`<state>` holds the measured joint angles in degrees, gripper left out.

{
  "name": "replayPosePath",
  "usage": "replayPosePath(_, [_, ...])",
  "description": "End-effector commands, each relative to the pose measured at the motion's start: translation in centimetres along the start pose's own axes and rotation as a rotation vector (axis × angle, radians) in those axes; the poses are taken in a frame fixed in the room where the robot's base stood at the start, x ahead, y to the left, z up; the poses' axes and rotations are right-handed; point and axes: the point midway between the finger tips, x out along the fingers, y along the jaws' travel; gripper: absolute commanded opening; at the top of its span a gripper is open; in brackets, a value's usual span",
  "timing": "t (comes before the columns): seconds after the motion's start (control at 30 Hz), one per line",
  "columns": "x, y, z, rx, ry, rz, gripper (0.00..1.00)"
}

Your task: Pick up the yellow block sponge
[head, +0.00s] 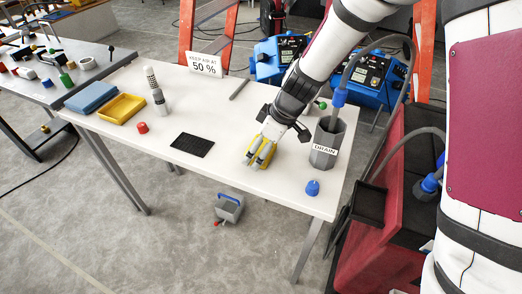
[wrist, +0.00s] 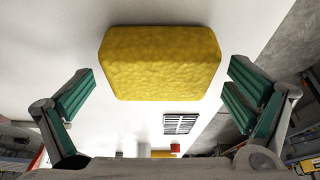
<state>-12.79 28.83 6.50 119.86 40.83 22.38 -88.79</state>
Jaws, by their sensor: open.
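The yellow block sponge (wrist: 160,62) lies on the white table in the wrist view, between and ahead of my open fingers. It also shows in the head view (head: 268,148), partly covered by my gripper. My gripper (head: 260,156) is over the sponge near the table's right part, with its fingers pointing down. In the wrist view my gripper (wrist: 160,92) has one green-padded finger on each side of the sponge, with a gap at both sides. Whether the fingers reach down to the table is hard to tell.
A grey drain container (head: 326,150) stands right of my gripper, with a blue cap (head: 312,188) in front. A sign (head: 205,65) stands behind.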

Motion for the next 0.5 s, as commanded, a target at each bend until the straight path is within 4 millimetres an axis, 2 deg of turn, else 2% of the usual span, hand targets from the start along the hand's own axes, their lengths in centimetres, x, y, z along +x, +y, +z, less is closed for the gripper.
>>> replayPosePath(0.17, [-0.04, 0.02, -0.02, 0.0, 0.0, 0.001, 0.98])
replayPosePath(0.33, [-0.06, 0.03, -0.02, 0.0, 0.0, 0.001, 0.6])
replayPosePath(0.37, [-0.06, 0.03, -0.02, 0.0, 0.0, 0.001, 0.56])
replayPosePath(0.5, [-0.05, 0.03, -0.02, 0.0, 0.0, 0.001, 0.55])
